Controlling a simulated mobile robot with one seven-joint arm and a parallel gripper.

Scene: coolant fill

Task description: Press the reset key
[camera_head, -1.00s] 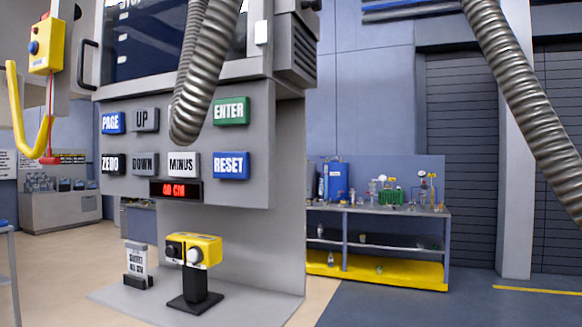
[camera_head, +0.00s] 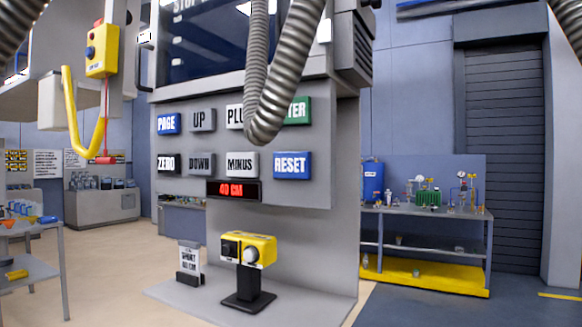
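The blue RESET key (camera_head: 292,165) is at the lower right of the key panel on the grey machine. The green ENTER key (camera_head: 298,110) is above it, partly hidden by a ribbed grey hose (camera_head: 268,115). The PAGE (camera_head: 168,124), UP (camera_head: 203,120), ZERO (camera_head: 167,163), DOWN (camera_head: 201,163) and MINUS (camera_head: 242,163) keys show to the left. The PLUS key (camera_head: 234,117) is partly covered by the hose. A red display (camera_head: 233,189) below reads 40 CM. My gripper is not in view.
A yellow and black device (camera_head: 248,249) on a black stand and a small sign (camera_head: 190,262) stand on the machine's base plate. A yellow box (camera_head: 102,50) hangs at left. A workbench (camera_head: 430,211) is at right, a grey table (camera_head: 30,258) at left. Open floor lies left of the machine.

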